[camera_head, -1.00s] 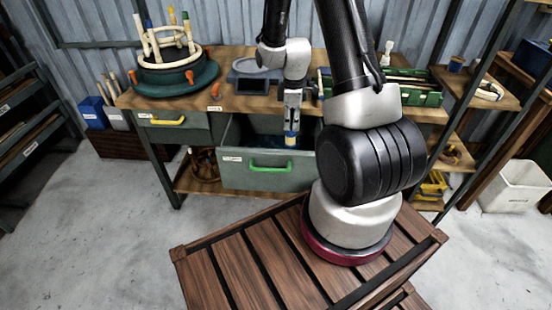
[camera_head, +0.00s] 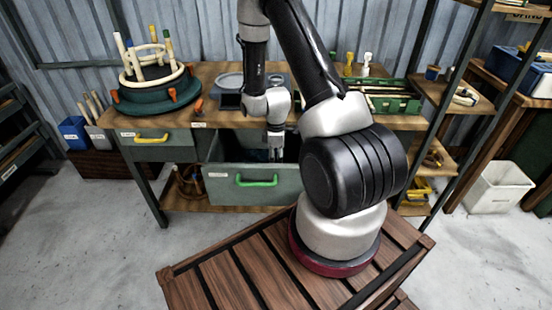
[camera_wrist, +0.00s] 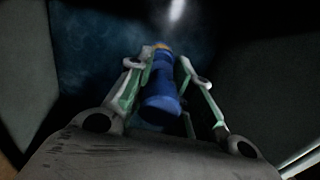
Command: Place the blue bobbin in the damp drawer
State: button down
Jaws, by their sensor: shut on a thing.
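The blue bobbin (camera_wrist: 163,85) is between the fingers of my gripper (camera_wrist: 160,68) in the wrist view, with an orange-yellow end at the top. My gripper is shut on it. In the head view my gripper (camera_head: 275,150) points down into the open drawer with the green handle (camera_head: 256,181), and the drawer front hides the bobbin. The drawer (camera_head: 225,190) is pulled out and has a label I cannot read. In the wrist view its dark bluish inside lies beyond the bobbin. I cannot tell whether the bobbin touches the drawer floor.
A shut drawer with a yellow handle (camera_head: 151,138) is to the left. On the bench stand a round green bending form (camera_head: 155,95), a grey scale-like device (camera_head: 230,84) and a green tray (camera_head: 390,95). A white bin (camera_head: 498,187) is at right.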

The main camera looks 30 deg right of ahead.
jog(key=c, duration=1.3)
grip_release()
jog(key=shift+f, duration=0.1)
jog(key=shift+o, duration=0.2)
jog(key=s+a+r+m+t, duration=0.1)
jog(key=s+a+r+m, duration=0.1)
jog(key=r, duration=1.3)
jog(key=s+a+r+m+t, duration=0.1)
jog(key=s+r+m, duration=0.15)
jog(key=r, duration=1.25)
jog(key=s+a+r+m+t, duration=0.1)
jog(key=s+a+r+m, duration=0.1)
jog(key=s+r, duration=0.4)
jog(key=s+a+r+m+t, duration=0.1)
jog(key=s+r+m, duration=0.3)
jog(key=s, duration=0.7)
notch_tip(320, 180, up, 3)
jog(key=shift+s+a+f+m, duration=0.1)
jog(key=shift+s+a+m, duration=0.25)
jog(key=shift+a, duration=0.15)
jog(key=shift+w, duration=0.1)
